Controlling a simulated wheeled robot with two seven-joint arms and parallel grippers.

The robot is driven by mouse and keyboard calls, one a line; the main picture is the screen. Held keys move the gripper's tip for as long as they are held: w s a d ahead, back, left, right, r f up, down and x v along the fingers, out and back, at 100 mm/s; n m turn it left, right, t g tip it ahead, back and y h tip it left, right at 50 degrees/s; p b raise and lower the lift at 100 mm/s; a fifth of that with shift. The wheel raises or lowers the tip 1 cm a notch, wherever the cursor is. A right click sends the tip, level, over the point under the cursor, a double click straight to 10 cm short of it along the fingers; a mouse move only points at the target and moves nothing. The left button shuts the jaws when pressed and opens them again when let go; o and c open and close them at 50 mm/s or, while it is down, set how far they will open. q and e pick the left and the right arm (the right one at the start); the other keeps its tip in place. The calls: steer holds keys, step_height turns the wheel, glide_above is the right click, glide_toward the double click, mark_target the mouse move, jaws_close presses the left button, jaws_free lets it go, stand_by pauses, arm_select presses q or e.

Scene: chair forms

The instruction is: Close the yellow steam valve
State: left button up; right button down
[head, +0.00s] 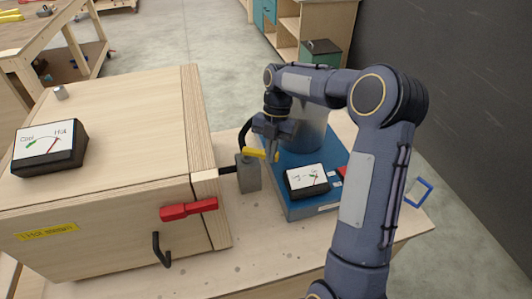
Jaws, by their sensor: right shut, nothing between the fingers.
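The yellow steam valve handle (254,152) sits on top of a grey valve block (248,175), between the wooden steam box and the blue unit. The handle lies roughly sideways in the picture. My right gripper (275,153) is shut and empty, pointing down at the right end of the yellow handle. It looks very close to the handle, but I cannot tell whether they touch. Part of the valve's far side is hidden by my right gripper. My left gripper is not in the picture.
The wooden box (120,125) carries a dial gauge (50,146), a red latch handle (188,209) and a black hook (161,250). The blue unit (300,210) holds a grey tank (311,130) and a second gauge (306,180). A dark wall (460,90) stands at right.

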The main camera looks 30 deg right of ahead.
steer(key=shift+w+d+p, duration=0.65)
steer(key=shift+w+d, duration=0.15)
steer(key=shift+d, duration=0.15)
steer(key=shift+w+d+p, duration=0.4)
steer(key=shift+w+p, duration=0.05)
steer(key=shift+w, duration=0.2)
steer(key=shift+w+d+r, duration=0.1)
steer(key=shift+w+d, duration=0.05)
